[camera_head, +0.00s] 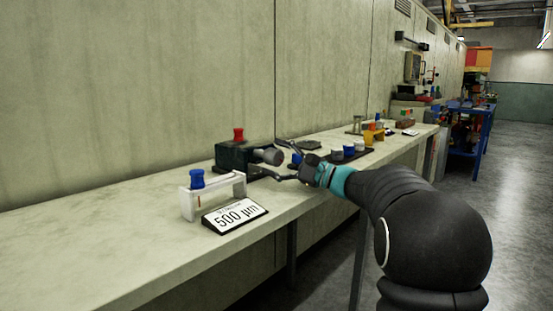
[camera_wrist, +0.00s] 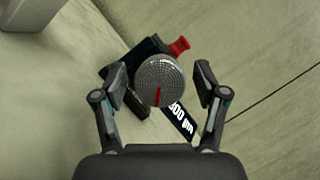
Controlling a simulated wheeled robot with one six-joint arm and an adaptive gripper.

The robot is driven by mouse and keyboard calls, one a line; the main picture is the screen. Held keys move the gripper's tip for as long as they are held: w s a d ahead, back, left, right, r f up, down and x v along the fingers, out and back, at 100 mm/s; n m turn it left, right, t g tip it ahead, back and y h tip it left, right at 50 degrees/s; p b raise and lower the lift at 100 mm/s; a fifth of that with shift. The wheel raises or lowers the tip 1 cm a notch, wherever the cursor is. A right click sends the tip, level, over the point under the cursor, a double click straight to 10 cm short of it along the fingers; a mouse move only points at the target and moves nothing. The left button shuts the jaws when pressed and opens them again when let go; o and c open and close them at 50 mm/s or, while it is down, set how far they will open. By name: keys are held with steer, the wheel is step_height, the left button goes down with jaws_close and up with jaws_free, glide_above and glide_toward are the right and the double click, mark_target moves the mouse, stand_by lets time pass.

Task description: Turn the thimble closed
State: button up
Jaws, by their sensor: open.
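The thimble (camera_wrist: 160,82) is a round knurled grey knob with a red line on its face, pointing down in the wrist view. In the head view the thimble (camera_head: 270,157) projects from the right side of a dark green block (camera_head: 233,158) with a red knob (camera_head: 239,133) on top. My gripper (camera_wrist: 160,80) is open, with one finger on each side of the thimble and a visible gap on both sides. In the head view my gripper (camera_head: 280,160) reaches in from the right. The depth between fingertips and thimble is hard to tell.
A white bracket (camera_head: 212,196) with a blue knob (camera_head: 197,179) and a sign reading 500 µm (camera_head: 235,214) stand at the front left of the bench (camera_head: 130,235). Several small cups on a dark tray (camera_head: 352,156) sit behind my gripper. The wall runs close behind the block.

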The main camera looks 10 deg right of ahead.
steer(key=v, duration=1.2)
